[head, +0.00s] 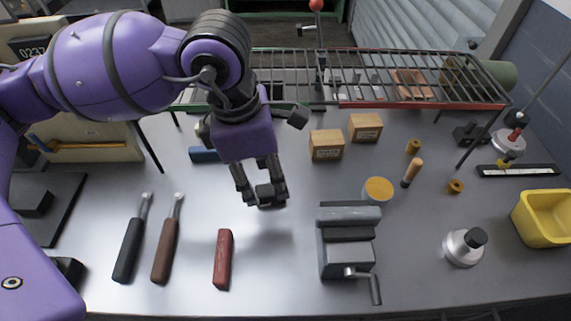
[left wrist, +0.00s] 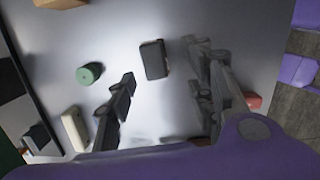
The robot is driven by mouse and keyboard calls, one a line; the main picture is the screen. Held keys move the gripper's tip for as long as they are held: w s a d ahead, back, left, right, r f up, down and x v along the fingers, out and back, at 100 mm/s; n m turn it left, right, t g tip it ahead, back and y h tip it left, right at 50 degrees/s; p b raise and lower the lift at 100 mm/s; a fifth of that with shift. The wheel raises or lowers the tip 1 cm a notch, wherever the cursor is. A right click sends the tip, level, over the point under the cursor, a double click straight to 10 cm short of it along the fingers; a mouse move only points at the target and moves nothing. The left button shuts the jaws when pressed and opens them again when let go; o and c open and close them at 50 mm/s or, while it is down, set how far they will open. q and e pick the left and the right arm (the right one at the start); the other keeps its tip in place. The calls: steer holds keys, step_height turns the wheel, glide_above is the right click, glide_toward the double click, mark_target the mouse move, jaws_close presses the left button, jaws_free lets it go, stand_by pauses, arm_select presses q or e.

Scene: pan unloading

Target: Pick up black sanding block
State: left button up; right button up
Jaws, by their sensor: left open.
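The black sanding block (left wrist: 154,60) lies on the grey tabletop in the left wrist view, showing a dark face with a brownish edge. It appears between the lines of my left gripper's two fingers, near their tips. My left gripper (head: 263,198) points down over the middle of the table and is open. In the head view a dark block shape (head: 266,192) shows between its fingertips, partly hidden by them. Whether the fingers touch the block I cannot tell. My right gripper is not in view.
A red-handled piece (head: 223,259), brown (head: 165,250) and black (head: 129,249) handled tools lie in front. A grey vise-like device (head: 346,242) stands to the right. Two wooden blocks (head: 326,145) sit behind it, below a wire rack (head: 420,85). A yellow bin (head: 543,217) is far right.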

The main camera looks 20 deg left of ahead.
mark_target(269, 189)
arm_select(q)
steer(key=f, duration=0.2)
steer(key=w+f, duration=0.1)
steer(key=f, duration=0.1)
steer(key=shift+d+f, duration=0.1)
steer(key=shift+f, duration=0.75)
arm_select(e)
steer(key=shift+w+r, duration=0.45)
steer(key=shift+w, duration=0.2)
arm_select(q)
steer(key=c, duration=1.2)
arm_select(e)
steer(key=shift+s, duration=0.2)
arm_select(q)
steer(key=shift+w+r+p, duration=0.1)
steer(key=shift+r+p, duration=0.05)
steer(key=shift+p, duration=0.15)
